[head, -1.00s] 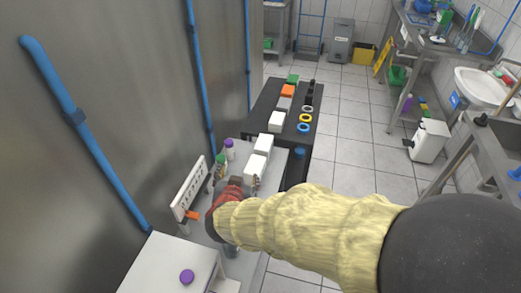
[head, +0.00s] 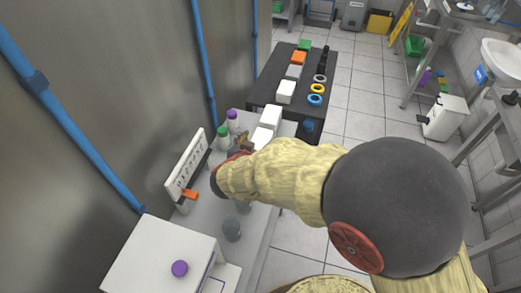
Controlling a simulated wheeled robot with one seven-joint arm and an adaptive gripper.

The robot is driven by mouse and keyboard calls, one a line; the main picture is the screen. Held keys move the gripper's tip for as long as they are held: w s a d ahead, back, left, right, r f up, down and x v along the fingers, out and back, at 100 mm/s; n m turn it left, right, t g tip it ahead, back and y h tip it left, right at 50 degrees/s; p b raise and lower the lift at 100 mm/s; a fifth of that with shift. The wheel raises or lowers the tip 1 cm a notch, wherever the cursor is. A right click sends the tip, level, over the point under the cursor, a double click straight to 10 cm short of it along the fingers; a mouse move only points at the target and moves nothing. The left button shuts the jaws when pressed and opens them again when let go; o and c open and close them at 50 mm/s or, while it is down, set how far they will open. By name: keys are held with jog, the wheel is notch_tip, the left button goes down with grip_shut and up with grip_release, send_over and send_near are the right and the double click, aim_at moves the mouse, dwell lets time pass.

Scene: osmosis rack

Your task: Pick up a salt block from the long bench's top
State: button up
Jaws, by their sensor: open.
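Two white blocks stand on the grey bench (head: 262,215), the farther one (head: 271,115) behind the nearer one (head: 261,138). Another white block (head: 286,91) sits on the black table (head: 262,92) beyond. I cannot tell from their look alone which are salt blocks. My gripper (head: 244,144) shows only in part past my yellow-sleeved arm, just left of the nearer white block. It is open; whether it touches that block is hidden.
Bottles with purple (head: 233,115) and green (head: 222,132) caps stand left of the blocks. A white panel (head: 186,165) with an orange handle is near the wall. A white box (head: 150,250) fills the near left. Coloured rings (head: 317,88) lie on the black table.

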jog(key=shift+x, duration=0.85)
jog(key=shift+s, duration=0.1)
jog(key=shift+c, duration=0.5)
jog(key=shift+f, duration=0.1)
grip_shut()
